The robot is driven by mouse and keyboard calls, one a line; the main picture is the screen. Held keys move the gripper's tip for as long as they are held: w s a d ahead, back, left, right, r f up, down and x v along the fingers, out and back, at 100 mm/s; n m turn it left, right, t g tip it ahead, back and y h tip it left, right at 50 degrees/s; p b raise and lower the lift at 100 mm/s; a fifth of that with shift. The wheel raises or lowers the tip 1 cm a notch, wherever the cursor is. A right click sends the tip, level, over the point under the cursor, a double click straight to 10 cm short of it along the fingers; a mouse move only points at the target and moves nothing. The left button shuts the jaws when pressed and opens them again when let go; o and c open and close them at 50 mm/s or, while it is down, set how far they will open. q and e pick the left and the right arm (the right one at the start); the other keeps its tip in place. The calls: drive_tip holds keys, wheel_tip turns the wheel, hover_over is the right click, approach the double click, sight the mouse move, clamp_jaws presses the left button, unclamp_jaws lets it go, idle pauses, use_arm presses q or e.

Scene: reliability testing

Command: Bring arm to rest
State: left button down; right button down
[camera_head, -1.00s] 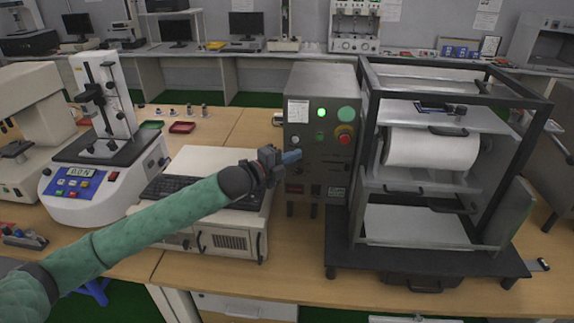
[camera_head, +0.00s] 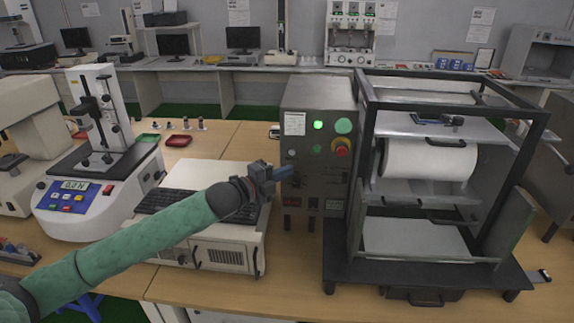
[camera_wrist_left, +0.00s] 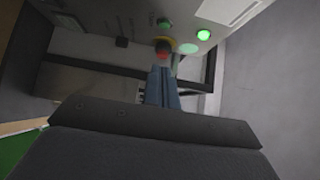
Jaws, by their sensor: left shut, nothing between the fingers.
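My left arm, in a green sleeve, reaches in from the lower left in the head view. Its left gripper (camera_head: 284,173) is shut and empty, in front of the grey control box (camera_head: 318,182). In the left wrist view the blue fingertips (camera_wrist_left: 162,82) are together, in line with the red button. The box carries a lit green lamp (camera_head: 318,125), a pale green button (camera_head: 344,126) and a red button on a yellow ring (camera_head: 340,147). Whether the fingertips touch the box is hard to tell. My right gripper is not in view.
A black-framed machine with a white roll (camera_head: 428,160) stands right of the box. A white computer case with a keyboard (camera_head: 172,200) lies under my arm. A force tester (camera_head: 95,190) stands at the left. Bare wooden table (camera_head: 290,268) lies in front of the box.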

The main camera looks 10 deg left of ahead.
use_arm(q)
drive_tip(key=s+f+n+g+y, duration=0.1)
drive_tip(key=s+f+n+y, duration=0.6)
drive_tip(key=s+f+n, duration=0.75)
drive_tip(key=s+a+f+n+g+y, duration=0.2)
drive_tip(key=s+a+f+n+g, duration=0.15)
drive_tip(key=s+f, duration=0.45)
drive_tip(key=s+a+f+n+g+y, duration=0.2)
drive_tip(key=s+a+f+n, duration=0.25)
drive_tip(key=s, duration=0.65)
drive_tip(key=s+a+f+n+g+y, duration=0.25)
drive_tip(key=s+a+f, duration=0.25)
drive_tip(key=s, duration=0.5)
wheel_tip(320, 180, down, 26)
drive_tip(key=w+d+g+h, duration=0.1)
drive_tip(key=w+d, duration=0.1)
drive_tip(key=s+f, duration=0.4)
drive_tip(key=f, duration=0.7)
drive_tip(key=s+f+g, duration=0.1)
drive_tip(key=s+f, duration=0.3)
drive_tip(key=f, duration=0.8)
drive_tip(key=shift+s+b, duration=0.25)
drive_tip(key=shift+b, duration=0.05)
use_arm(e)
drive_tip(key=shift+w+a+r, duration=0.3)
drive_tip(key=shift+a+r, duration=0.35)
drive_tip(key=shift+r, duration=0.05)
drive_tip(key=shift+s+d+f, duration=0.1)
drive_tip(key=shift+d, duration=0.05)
